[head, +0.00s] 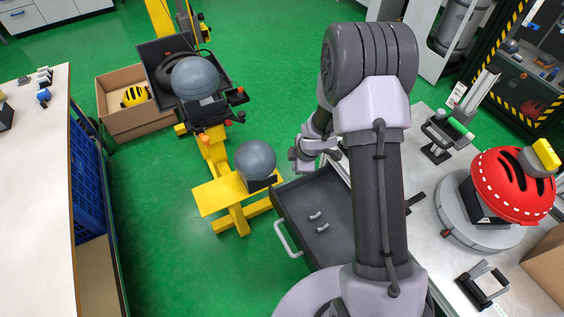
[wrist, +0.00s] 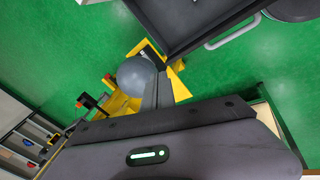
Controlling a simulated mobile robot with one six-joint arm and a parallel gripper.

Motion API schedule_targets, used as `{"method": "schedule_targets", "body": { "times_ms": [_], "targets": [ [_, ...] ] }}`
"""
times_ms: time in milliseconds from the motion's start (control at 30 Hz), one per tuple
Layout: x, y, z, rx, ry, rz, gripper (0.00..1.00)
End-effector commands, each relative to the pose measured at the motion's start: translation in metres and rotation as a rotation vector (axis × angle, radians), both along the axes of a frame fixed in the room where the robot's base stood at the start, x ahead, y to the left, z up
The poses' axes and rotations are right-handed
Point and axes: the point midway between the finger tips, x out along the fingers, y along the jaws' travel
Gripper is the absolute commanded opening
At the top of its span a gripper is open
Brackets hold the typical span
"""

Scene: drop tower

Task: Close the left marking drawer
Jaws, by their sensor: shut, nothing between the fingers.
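The marking drawer (head: 290,202) is dark grey and stands pulled out from under the bench, partly hidden by my arm. Its pale bar handle (head: 288,239) is on the left front face. In the wrist view the drawer (wrist: 178,28) is at the top, with its handle (wrist: 232,32) to the right. My gripper (head: 296,156) is beyond the drawer's far side in the head view, apart from the handle. In the wrist view its narrow dark fingers (wrist: 152,75) are together, with nothing held.
Two small pale pieces (head: 318,222) lie in the drawer. A yellow stand (head: 215,197) with grey balls (head: 255,160) is left of the drawer. Green floor (head: 165,240) is clear left of the handle.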

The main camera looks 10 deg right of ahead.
Motion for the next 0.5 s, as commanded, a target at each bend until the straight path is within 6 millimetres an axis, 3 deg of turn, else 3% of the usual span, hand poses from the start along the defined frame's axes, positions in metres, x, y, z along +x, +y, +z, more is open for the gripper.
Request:
{"method": "schedule_targets", "body": {
  "times_ms": [33, 100, 200, 300, 500],
  "targets": [
    [-0.026, 0.013, -0.037, 0.035, 0.091, 0.135, 0.0],
    [-0.064, 0.029, -0.081, 0.089, 0.194, 0.305, 0.0],
    [-0.106, 0.041, -0.115, 0.145, 0.29, 0.45, 0.0],
    [-0.121, 0.045, -0.13, 0.166, 0.323, 0.502, 0.0],
    [-0.125, 0.056, -0.166, 0.165, 0.324, 0.505, 0.0]
  ]
}}
